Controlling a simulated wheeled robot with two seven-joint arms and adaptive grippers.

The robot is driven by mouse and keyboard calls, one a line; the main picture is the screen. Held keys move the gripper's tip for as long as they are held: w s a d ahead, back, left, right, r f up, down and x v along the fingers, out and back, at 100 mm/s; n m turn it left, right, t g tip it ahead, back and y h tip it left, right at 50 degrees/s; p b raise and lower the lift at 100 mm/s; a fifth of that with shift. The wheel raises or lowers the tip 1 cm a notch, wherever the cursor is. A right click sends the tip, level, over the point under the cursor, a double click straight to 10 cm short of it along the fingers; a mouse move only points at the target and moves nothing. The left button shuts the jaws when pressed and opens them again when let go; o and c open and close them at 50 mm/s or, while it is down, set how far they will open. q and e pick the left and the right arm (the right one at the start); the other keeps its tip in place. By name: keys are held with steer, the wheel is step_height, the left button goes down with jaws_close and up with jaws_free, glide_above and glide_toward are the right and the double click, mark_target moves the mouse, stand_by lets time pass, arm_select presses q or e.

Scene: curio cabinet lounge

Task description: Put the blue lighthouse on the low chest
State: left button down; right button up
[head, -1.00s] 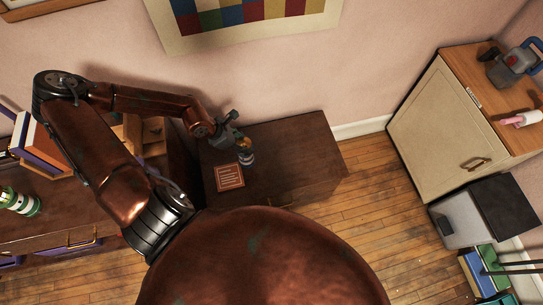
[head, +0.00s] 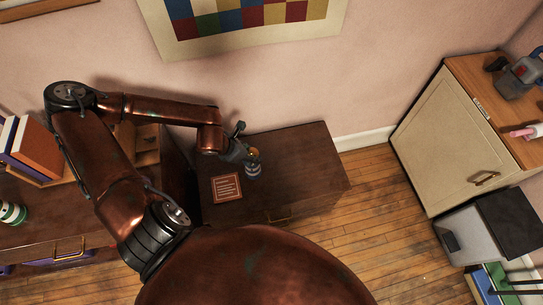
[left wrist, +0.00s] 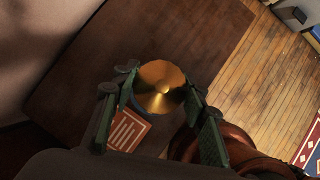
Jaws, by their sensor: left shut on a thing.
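The blue lighthouse (head: 253,172) has a blue-banded body and a gold cone top. My left gripper (head: 246,157) is shut on it over the dark wooden low chest (head: 310,165). In the left wrist view, the gold top of the lighthouse (left wrist: 161,90) shows between the two green fingers (left wrist: 163,112), and the low chest (left wrist: 190,38) lies below. The fingers hide part of its body, and I cannot tell whether its base touches the chest top. My right gripper is not in view.
A red-brown card with pale lines (head: 227,187) lies on the chest, left of the lighthouse. The chest's right part is bare. A green-and-white striped object (head: 12,212) and books (head: 35,148) stand on the left furniture. A cream cabinet (head: 447,140) stands at right.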

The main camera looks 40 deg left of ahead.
arm_select(q)
steer(key=w+r+b+x, duration=0.1)
steer(key=b+x, duration=0.3)
steer(key=x, duration=1)
steer(key=shift+w+d, duration=0.15)
steer(key=shift+w, duration=0.35)
steer(key=c, duration=1.2)
jaws_free()
steer(key=shift+r, duration=0.1)
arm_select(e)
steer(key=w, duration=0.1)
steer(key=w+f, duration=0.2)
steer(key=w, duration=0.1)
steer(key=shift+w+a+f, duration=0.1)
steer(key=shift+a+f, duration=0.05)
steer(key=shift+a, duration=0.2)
arm_select(q)
steer(key=shift+o, duration=0.2)
steer(key=shift+s, duration=0.1)
